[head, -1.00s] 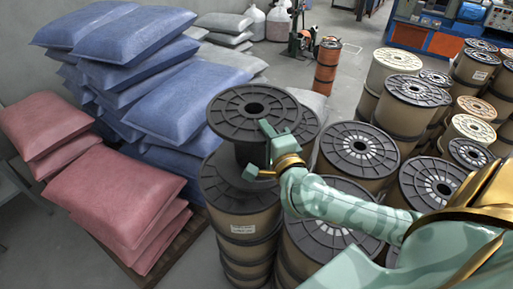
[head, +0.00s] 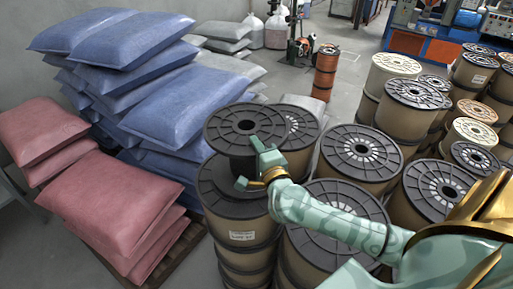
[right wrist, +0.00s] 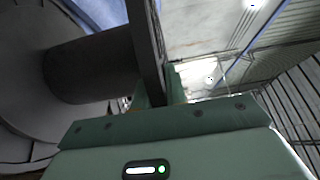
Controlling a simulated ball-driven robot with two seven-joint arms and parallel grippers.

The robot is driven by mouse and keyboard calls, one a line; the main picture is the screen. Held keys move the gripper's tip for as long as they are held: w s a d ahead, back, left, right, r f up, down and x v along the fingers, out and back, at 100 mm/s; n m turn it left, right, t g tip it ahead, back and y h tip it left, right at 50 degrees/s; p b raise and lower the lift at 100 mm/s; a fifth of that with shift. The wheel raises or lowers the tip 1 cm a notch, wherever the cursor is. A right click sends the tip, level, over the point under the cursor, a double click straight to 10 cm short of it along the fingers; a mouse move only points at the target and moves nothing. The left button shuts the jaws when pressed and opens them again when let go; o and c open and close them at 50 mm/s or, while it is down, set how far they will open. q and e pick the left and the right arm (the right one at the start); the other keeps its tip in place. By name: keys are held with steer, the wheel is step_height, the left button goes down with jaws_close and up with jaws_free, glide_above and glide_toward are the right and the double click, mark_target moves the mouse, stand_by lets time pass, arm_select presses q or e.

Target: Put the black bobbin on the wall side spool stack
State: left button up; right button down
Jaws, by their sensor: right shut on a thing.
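The black bobbin (head: 230,134), a dark flanged reel with a centre hole, is upright over the wall side spool stack (head: 248,236) of tan spools with black flanges. My right gripper (head: 254,168) is shut on the bobbin at its right side, near the upper flange. The bobbin's dark core (right wrist: 90,68) and a flange edge show close up in the right wrist view. The bobbin overlaps the stack's top flange (head: 212,188) and hides part of it. I cannot tell whether they touch. My left gripper is not in view.
Blue sacks (head: 185,105) and pink sacks (head: 110,205) are piled left of the stack. Other spool stacks (head: 360,150) crowd the right side close by. An orange cylinder (head: 326,72) stands behind on open floor.

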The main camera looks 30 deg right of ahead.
steer(key=c, duration=1.8)
jaws_free()
steer(key=shift+f, duration=0.1)
steer(key=o, duration=0.4)
steer(key=shift+c, duration=0.2)
steer(key=shift+s, duration=0.15)
steer(key=v, duration=1.1)
steer(key=shift+s, duration=0.35)
steer(key=shift+a, duration=0.15)
